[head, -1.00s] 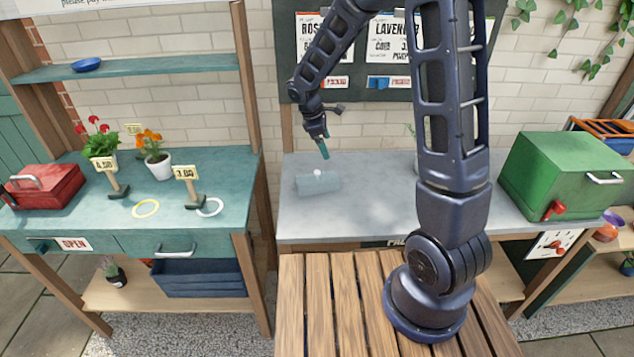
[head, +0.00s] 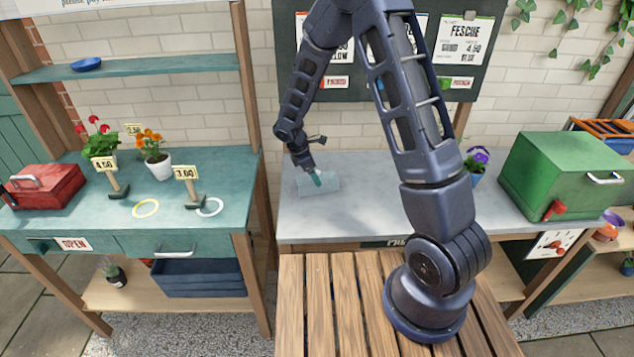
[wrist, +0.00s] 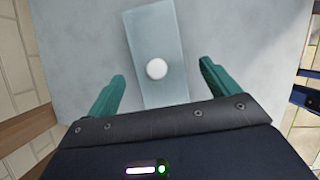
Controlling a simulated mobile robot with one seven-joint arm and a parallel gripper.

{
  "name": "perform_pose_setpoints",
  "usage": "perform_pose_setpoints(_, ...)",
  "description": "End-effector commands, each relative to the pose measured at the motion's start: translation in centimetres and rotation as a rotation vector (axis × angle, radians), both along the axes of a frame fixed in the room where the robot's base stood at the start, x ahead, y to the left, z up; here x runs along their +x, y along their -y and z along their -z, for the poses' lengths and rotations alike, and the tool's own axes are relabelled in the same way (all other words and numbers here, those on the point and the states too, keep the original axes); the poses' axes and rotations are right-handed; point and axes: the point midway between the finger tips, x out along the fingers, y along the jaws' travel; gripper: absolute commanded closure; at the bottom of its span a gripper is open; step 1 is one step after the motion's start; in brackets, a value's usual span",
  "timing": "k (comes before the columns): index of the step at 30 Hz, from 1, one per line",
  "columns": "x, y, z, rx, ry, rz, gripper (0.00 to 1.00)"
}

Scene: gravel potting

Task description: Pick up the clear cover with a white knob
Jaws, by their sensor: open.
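The clear cover (head: 322,187) is a pale, see-through box shape on the left part of the grey worktop. In the wrist view the cover (wrist: 152,35) lies lengthwise, and its round white knob (wrist: 156,69) stands out near the middle. My gripper (head: 317,180) is over the cover in the head view and hides the knob there. In the wrist view my gripper (wrist: 162,75) is open, with one green finger on each side of the cover and the knob between them. I see gaps between the fingers and the knob; nothing is held.
The grey worktop (head: 345,221) is clear around the cover. A purple-flowered pot (head: 476,166) stands behind my arm, and a green box (head: 560,172) is at the right. A wooden post (head: 268,200) and the teal stall (head: 100,215) are at the left.

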Motion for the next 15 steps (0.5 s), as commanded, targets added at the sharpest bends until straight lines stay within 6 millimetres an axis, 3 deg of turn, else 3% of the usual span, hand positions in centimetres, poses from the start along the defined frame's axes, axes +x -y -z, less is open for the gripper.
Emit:
perform_pose_setpoints(5, 0.0, 0.2, 0.9, -0.001, -0.002, 0.001, 0.13)
perform_pose_setpoints(15, 0.4, 1.4, 4.8, 0.0, -0.001, 0.001, 0.13)
